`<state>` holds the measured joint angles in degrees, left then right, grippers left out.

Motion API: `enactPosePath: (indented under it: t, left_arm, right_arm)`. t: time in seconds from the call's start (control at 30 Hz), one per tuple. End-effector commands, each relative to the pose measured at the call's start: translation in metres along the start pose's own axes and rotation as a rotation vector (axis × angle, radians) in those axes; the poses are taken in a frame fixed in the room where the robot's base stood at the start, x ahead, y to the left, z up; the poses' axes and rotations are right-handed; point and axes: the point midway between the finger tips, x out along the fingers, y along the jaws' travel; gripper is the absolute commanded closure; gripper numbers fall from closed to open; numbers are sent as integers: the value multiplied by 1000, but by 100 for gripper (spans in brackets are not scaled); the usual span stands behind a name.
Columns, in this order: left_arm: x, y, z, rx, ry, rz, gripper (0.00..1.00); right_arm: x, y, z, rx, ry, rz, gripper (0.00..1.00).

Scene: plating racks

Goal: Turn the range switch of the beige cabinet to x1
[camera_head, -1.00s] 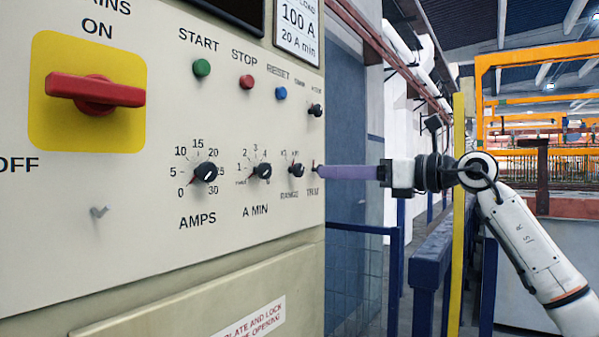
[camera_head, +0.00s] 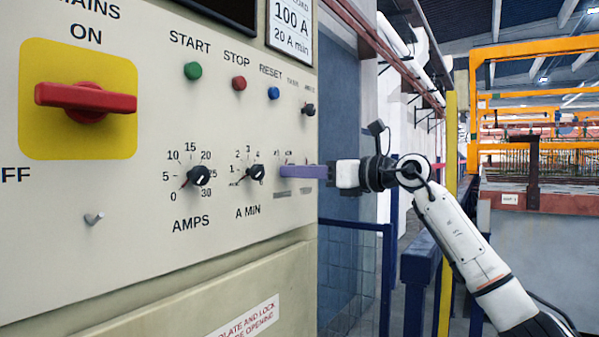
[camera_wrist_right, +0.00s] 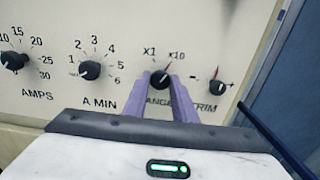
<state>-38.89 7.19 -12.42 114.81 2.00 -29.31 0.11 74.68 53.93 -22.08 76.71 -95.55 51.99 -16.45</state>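The beige cabinet (camera_head: 130,240) fills the left of the head view. Its range switch (camera_wrist_right: 160,79) is a small black knob in the right wrist view, with x1 at its upper left and x10 at its upper right. Its red pointer leans up and right, towards x10. My right gripper (camera_wrist_right: 162,84) has its two purple fingers apart, one at each side of this knob; I cannot tell whether they touch it. In the head view my right gripper (camera_head: 283,171) hides the range switch. My left gripper is not in view.
The trim knob (camera_wrist_right: 216,86) is close to the right of the fingers. The A MIN knob (camera_wrist_right: 90,70) and AMPS knob (camera_wrist_right: 14,61) are to the left. A red mains switch (camera_head: 86,98) and a small hook (camera_head: 93,218) stick out. Blue railing (camera_head: 355,224) stands beyond the cabinet.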

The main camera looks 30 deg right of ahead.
Motion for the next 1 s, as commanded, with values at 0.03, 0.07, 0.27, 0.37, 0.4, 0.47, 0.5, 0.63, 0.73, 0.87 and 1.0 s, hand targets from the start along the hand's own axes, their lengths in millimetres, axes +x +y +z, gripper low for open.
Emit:
enactPosePath:
  t: [0.03, 0.07, 0.27, 0.37, 0.4, 0.47, 0.5, 0.63, 0.73, 0.87, 1.0]
  left_arm:
    - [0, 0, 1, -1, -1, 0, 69]
    - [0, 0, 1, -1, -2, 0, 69]
    - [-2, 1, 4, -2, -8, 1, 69]
    - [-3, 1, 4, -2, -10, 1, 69]
    - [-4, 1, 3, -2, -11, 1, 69]
    - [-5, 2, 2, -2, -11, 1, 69]
    - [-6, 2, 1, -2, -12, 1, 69]
    - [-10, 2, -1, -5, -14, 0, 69]
    - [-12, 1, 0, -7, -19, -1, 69]
    - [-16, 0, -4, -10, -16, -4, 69]
    - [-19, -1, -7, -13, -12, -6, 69]
  right_arm:
    - [0, 0, 0, 0, 0, 0, 88]
    - [0, 0, 0, 0, 0, 0, 93]
    - [0, 0, 0, -6, 0, 0, 98]
    - [0, 0, 1, -23, 1, 0, 98]
    - [0, 0, 1, -35, 1, 0, 98]
    - [0, 0, 1, -58, 2, 0, 98]
    - [0, 0, 1, -77, 2, 1, 98]
    - [0, 0, 1, -160, 3, 0, 98]
    - [0, -1, 2, -244, 3, 0, 98]
    - [0, -1, 2, -364, 3, 1, 98]
    - [0, -1, 2, -497, 2, 0, 98]
